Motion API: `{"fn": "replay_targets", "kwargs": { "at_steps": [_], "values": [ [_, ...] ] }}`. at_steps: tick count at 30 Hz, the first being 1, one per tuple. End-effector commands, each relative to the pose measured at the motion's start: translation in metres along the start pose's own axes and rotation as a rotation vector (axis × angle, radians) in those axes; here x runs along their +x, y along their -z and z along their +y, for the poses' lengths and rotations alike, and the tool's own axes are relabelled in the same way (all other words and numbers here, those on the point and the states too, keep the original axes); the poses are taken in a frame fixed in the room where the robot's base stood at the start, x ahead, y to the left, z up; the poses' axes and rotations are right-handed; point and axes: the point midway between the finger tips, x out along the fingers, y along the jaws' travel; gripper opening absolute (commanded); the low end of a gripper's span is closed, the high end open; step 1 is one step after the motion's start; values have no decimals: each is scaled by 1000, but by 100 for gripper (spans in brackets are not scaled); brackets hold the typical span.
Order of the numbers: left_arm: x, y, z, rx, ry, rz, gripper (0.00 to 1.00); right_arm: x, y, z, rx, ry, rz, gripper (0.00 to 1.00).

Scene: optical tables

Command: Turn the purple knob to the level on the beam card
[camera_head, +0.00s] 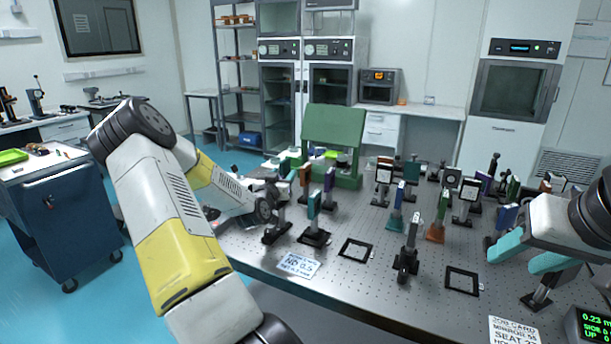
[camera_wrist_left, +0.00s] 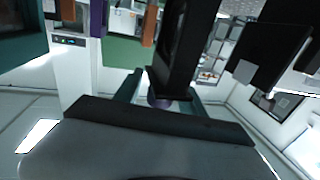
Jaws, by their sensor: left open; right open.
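A small purple knob (camera_wrist_left: 160,102) shows in the left wrist view, low on a dark upright mount (camera_wrist_left: 176,55). My left gripper (camera_wrist_left: 168,84) is open, with one teal finger on each side of the knob and mount; I cannot tell whether either finger touches. In the head view my left wrist hides the knob. The beam card (camera_head: 299,265) lies at the table's near left edge; its print reads roughly "ND 0.5", with a smaller line below. My right gripper (camera_head: 508,258) is open and empty over the right side of the table.
The optical table (camera_head: 340,285) carries several upright optics mounts, a green housing (camera_head: 334,138) and two flat black frames (camera_head: 356,249) (camera_head: 462,281). A job card (camera_head: 513,329) and a green-lit display (camera_head: 592,327) are at the near right. A blue cart (camera_head: 65,215) stands left.

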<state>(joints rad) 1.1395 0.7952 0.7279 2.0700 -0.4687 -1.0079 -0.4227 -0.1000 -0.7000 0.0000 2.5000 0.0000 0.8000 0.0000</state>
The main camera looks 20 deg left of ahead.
Motion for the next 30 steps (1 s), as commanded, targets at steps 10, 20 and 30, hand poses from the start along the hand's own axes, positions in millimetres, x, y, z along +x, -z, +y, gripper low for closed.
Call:
{"fn": "replay_targets", "kwargs": {
  "at_steps": [10, 20, 30],
  "values": [
    [0, 0, 0, 0, 0, 0, 16, 0, 0, 0, 0, 0, 0, 48],
    [0, 0, 1, -1, 9, -1, 0, 0, 0, 0, 0, 0, 0, 48],
    [0, 0, -1, 2, 161, -1, 0, 0, 0, 0, 0, 0, 0, 48]
  ]
}}
